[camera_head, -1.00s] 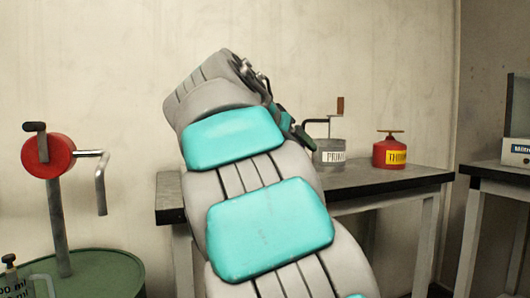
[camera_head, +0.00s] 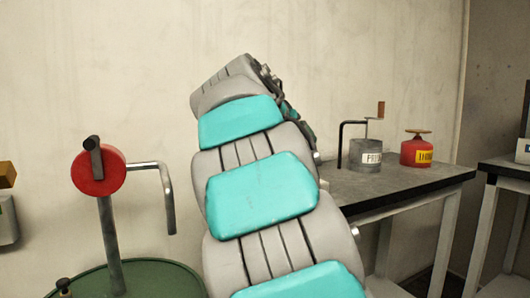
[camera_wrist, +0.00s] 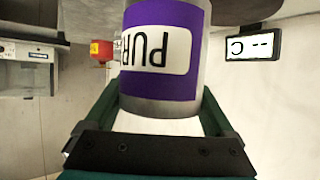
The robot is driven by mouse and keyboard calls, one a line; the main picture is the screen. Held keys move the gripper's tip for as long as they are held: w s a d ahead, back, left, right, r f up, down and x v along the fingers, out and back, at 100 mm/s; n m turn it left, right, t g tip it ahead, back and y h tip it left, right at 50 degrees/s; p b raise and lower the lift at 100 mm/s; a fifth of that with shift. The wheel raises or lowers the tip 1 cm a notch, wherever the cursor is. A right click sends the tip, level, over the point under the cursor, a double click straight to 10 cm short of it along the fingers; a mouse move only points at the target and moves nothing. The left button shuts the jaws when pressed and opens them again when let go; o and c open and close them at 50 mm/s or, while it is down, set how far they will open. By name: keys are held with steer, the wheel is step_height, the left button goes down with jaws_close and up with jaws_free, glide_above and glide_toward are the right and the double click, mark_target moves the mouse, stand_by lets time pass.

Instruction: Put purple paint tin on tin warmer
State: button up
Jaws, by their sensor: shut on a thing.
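The purple paint tin (camera_wrist: 165,50) fills the middle of the wrist view, with a purple band and a white label lettered "PUR", upside down. My gripper (camera_wrist: 160,108) is shut on it, with a green finger on each side. In the head view my arm hides the tin, and only a dark bit of the gripper shows past its edge. A small display (camera_wrist: 252,46) with dashes and a "C" shows at the right of the wrist view. I cannot tell whether it belongs to the tin warmer; no warmer is clearly seen in the head view.
A grey primer tin (camera_head: 366,154) with a crank-like rod beside it and a red thinner can (camera_head: 416,151) stand on the bench (camera_head: 385,182). A green drum (camera_head: 155,275) with a red-wheeled pump (camera_head: 98,172) stands at the left. Another table (camera_head: 505,168) is at the right.

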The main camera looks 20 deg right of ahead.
steer(key=shift+w+d+f+p, duration=0.1)
steer(key=shift+w+f+p, duration=0.5)
steer(key=shift+w, duration=1.6)
steer(key=shift+w+d+f+p, duration=0.15)
steer(key=shift+w+f, duration=0.8)
steer(key=shift+w, duration=1.25)
steer(key=shift+w+a+f+p, duration=0.1)
steer(key=shift+w+f+p, duration=0.5)
steer(key=shift+w, duration=1.6)
steer(key=shift+f+b, duration=0.3)
steer(key=shift+b, duration=0.05)
steer(key=o, duration=1.6)
steer(key=shift+c, duration=0.2)
steer(key=shift+r, duration=0.15)
steer(key=b+v, duration=0.1)
steer(key=v, duration=1.1)
